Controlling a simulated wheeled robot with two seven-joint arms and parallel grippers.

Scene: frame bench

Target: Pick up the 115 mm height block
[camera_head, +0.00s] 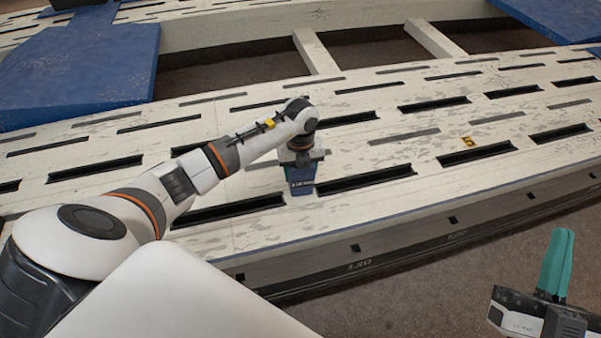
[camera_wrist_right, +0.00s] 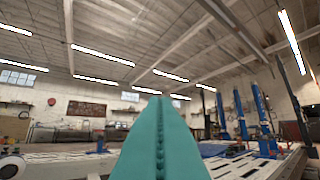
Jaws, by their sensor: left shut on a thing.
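A dark blue block (camera_head: 302,180) with a small white label stands upright on the white slotted bench, between two black slots near the front edge. The label is too small for me to read surely. My left gripper (camera_head: 302,162) is above the block, pointing down, and is shut on its upper part. The wrist hides the fingers and the block's top. My right gripper (camera_head: 556,263) is at the lower right, away from the bench, with its teal fingers pressed together and empty. The teal fingers (camera_wrist_right: 160,140) also meet along a seam in the right wrist view.
The white bench (camera_head: 400,190) has rows of black slots and a front edge marked with numbers. A small yellow piece (camera_head: 468,141) lies on it at the right. Blue ramps (camera_head: 80,65) stand at the back left.

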